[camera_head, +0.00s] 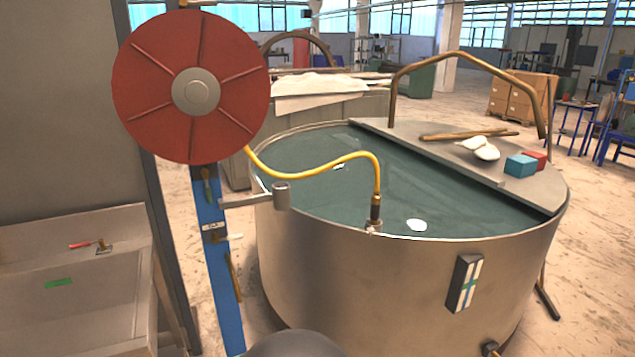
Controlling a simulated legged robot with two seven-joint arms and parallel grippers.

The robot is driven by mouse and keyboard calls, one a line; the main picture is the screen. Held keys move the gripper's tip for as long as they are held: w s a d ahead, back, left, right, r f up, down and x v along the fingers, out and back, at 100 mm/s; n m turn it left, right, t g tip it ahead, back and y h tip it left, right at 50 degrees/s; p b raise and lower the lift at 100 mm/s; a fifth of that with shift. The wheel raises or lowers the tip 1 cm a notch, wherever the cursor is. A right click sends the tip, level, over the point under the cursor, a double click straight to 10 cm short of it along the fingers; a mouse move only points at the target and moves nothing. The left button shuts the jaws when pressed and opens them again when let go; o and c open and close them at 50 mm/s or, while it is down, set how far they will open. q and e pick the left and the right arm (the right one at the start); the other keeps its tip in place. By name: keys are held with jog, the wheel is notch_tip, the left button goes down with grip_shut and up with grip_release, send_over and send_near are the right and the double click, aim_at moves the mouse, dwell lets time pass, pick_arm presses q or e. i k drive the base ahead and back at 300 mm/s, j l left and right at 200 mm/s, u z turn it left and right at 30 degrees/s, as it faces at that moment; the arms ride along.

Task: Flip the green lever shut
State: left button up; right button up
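A small dark green handle (207,188) is mounted upright on the blue post (217,270), just below the large red reel. It is the most lever-like green part I see, but it is too small to tell whether it is open or shut. A flat bright green piece (58,283) lies on the grey basin at the left; I cannot tell whether it is a lever. Neither of my grippers is in view.
A red hose reel (196,88) feeds a yellow hose (310,168) to a fitting on the rim of a round metal tank (350,285). A grey basin (70,225) with a red-handled valve (84,245) stands left. A bracket (282,195) juts from the post toward the tank.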

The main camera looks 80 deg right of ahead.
aim_at(204, 172)
jog(key=z, duration=1.85)
